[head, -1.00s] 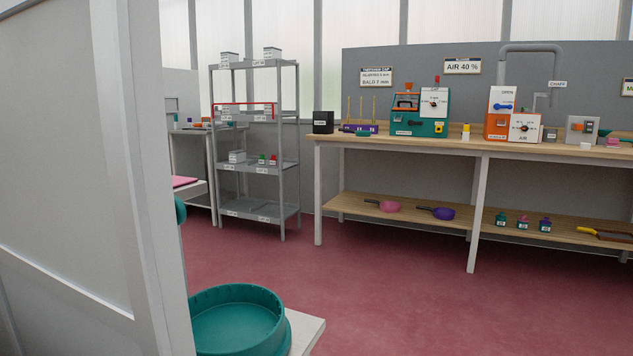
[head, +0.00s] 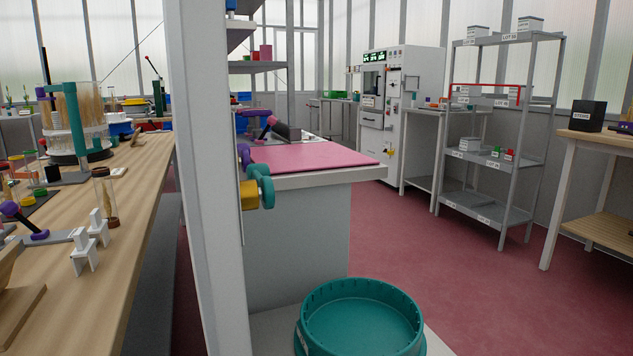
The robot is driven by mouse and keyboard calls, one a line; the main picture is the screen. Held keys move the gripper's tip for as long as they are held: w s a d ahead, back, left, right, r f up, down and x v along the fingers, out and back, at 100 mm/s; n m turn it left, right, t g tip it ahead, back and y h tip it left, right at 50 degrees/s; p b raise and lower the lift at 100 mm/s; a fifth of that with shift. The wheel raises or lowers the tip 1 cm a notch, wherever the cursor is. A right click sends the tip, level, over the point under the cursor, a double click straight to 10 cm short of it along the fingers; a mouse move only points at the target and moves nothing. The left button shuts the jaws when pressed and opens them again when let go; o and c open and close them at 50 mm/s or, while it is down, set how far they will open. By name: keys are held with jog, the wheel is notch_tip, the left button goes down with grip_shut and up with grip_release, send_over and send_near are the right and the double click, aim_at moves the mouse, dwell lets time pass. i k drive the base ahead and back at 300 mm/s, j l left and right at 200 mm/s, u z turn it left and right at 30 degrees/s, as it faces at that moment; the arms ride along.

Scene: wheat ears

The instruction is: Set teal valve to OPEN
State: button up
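A round teal wheel-like part (head: 265,186) sticks out beside the end of the pink-topped bench in the head view, just right of a pale upright panel edge. It looks like a valve handwheel, but I cannot tell for certain. A yellow part (head: 249,195) sits against it and a purple part (head: 244,155) is just above. No OPEN or SHUT marking on it is readable from here. My gripper is not in view.
A pale upright panel (head: 207,200) stands close in front. A large teal round basin (head: 360,318) is low at the bottom. A wooden bench (head: 135,215) with many items lies left. Red floor (head: 440,275) is free to the right, before the grey shelf rack (head: 487,205).

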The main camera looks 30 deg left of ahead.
aim_at(260, 172)
jog(key=i+u, duration=0.15)
jog(key=u, duration=0.3)
jog(key=i+l+u, duration=0.1)
jog(key=u, duration=0.35)
jog(key=i+l+u, duration=0.1)
jog(key=u, duration=0.4)
jog(key=l+u, duration=0.3)
jog(key=u, duration=0.15)
jog(key=i+l+u, duration=0.1)
jog(key=u, duration=0.35)
jog(key=l, duration=0.1)
